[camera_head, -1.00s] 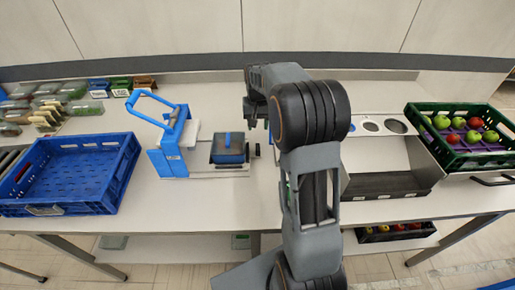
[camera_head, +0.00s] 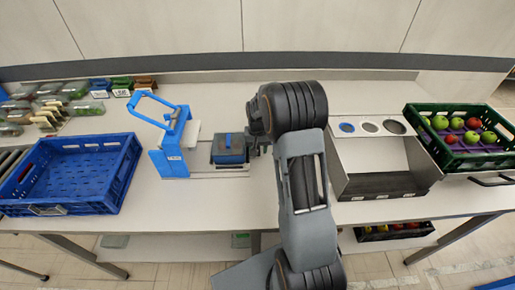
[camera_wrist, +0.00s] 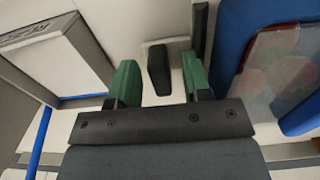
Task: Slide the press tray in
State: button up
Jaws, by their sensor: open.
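The blue press (camera_head: 172,150) stands on the table with its lever handle (camera_head: 150,98) raised. The press tray (camera_head: 236,172) sits to its right, outside the press, with a blue container (camera_head: 229,155) on it. In the wrist view, the container (camera_wrist: 236,50) is at the right, under a clear film with blurred reddish contents. My gripper (camera_head: 258,138) is at the tray's right end, partly hidden by my arm. In the wrist view, my gripper (camera_wrist: 160,82) is open, its green fingers either side of a dark upright handle (camera_wrist: 159,68). Gaps show on both sides of the handle.
An empty blue crate (camera_head: 112,190) lies at the left, with packed trays behind it. A metal station with round holes (camera_head: 395,126) and a green crate of fruit (camera_head: 442,158) stand at the right. The table in front of the tray is clear.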

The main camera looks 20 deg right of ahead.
grip_shut()
dwell(0.3)
